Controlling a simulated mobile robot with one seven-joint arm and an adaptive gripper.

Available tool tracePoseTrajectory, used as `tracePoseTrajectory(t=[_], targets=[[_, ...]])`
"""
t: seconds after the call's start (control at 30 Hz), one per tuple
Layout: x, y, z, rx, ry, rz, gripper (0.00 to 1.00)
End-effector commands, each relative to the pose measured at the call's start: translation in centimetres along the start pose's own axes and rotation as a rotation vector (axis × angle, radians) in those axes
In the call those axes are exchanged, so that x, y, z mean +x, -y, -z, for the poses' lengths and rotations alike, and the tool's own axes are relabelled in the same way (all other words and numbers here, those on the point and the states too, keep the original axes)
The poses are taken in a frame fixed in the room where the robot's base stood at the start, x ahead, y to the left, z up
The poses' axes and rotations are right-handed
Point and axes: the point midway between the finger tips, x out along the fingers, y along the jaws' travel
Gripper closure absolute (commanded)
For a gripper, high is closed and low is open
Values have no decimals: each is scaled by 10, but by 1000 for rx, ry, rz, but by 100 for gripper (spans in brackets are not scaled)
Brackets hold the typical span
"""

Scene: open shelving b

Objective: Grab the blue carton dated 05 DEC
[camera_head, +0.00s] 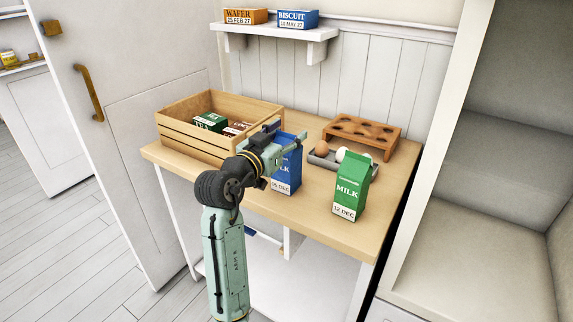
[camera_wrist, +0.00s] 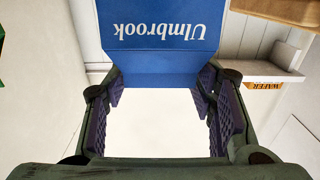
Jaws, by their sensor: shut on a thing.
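The blue milk carton (camera_head: 289,172) is upright at the middle of the wooden table, partly hidden behind my gripper. Its white date label ends in DEC, but the day is too small to read surely. My gripper (camera_head: 287,137) is shut on the upper part of this carton. In the wrist view, the blue carton (camera_wrist: 160,55) fills the space between the finger pads, with "Ulmbrook" upside down. I cannot tell whether its base touches the table. A green milk carton (camera_head: 351,188), labelled 12 DEC, stands to the right, apart from it.
A wooden crate (camera_head: 192,143) with green and dark red boxes stands at the left. A grey egg tray (camera_head: 322,160) and a brown wooden holder (camera_head: 378,133) are behind the green carton. A wall shelf (camera_head: 280,31) above holds wafer and biscuit boxes. Tabletop is free at the front.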

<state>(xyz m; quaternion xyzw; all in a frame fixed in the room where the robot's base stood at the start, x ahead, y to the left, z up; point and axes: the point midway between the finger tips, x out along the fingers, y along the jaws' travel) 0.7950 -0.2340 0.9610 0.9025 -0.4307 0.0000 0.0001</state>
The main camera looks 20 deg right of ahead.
Motion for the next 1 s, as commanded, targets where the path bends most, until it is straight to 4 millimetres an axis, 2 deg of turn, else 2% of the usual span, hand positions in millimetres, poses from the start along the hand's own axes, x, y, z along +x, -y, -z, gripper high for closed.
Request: tracePoseTrajectory(t=[0.07,0.6,1.0], targets=[[0,0,0,0,0,0,64],[0,0,0,0,0,-1,100],[0,0,2,1,-4,0,100]])
